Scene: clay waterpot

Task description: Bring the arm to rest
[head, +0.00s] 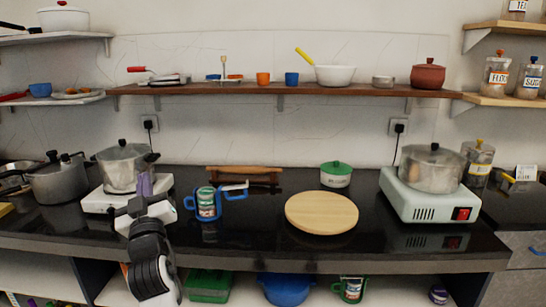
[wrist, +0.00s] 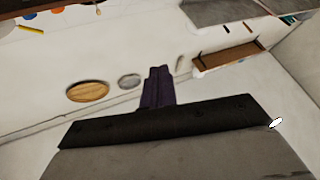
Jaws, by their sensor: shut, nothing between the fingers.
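My gripper (head: 145,186) is raised over the left part of the black counter (head: 260,232), in front of the left stove and the pot on it. Its purple fingers point up and away from me and look closed together, with nothing held. In the wrist view the fingers (wrist: 157,88) are together and empty, beyond the dark gripper body. My arm rises in front of the counter's front edge and hides part of the left stove. A reddish-brown clay pot (head: 428,76) with a lid stands on the wooden shelf (head: 350,89).
The left stove (head: 97,201) bears a steel pot (head: 123,167); a darker pot (head: 57,180) is to its left. Right of my arm stand a blue-handled can holder (head: 206,204), a round wooden board (head: 321,213), a green-lidded pot (head: 336,175) and the right stove (head: 430,203).

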